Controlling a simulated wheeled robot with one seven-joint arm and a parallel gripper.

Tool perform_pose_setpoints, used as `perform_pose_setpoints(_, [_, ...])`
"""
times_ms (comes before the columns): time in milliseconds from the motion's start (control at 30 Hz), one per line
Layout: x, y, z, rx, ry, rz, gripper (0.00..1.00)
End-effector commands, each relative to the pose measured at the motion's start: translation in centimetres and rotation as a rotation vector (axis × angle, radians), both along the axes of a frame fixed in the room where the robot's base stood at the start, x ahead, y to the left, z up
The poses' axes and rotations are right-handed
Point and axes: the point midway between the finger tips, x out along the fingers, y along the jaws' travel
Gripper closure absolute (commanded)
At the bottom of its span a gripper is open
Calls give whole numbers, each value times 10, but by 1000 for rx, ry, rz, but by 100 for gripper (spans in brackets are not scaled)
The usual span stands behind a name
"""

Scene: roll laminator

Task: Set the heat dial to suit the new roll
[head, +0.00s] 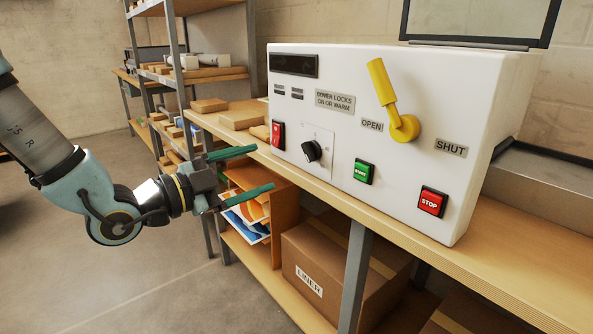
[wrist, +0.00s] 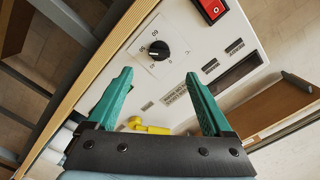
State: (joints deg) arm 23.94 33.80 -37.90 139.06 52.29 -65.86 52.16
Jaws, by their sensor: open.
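The heat dial (head: 312,151) is a black knob on a pale square plate, low on the left of the white laminator's front panel (head: 340,100). In the wrist view the dial (wrist: 159,50) shows beyond my fingertips, with small numbers around it, too small to read surely. My gripper (head: 265,170) has green fingers, spread open and empty, to the left of the panel and apart from the dial. It also shows in the wrist view (wrist: 160,85), with the dial a little above the gap between the fingers. No roll can be made out as the new one.
A red switch (head: 277,134) sits left of the dial. A green button (head: 364,171), red STOP button (head: 432,202) and yellow lever (head: 385,95), between OPEN and SHUT labels, lie to the right. The display (head: 294,66) is dark. A LINER box (head: 320,265) stands below the bench.

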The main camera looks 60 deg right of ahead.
Motion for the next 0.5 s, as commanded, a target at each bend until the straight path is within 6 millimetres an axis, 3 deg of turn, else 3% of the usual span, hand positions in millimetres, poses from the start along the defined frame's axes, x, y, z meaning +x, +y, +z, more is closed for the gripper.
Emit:
perform_pose_setpoints(167, [-10,-19,4,-15,1,-13,15])
perform_pose_setpoints(500, [-27,-77,4,-11,1,-8,15])
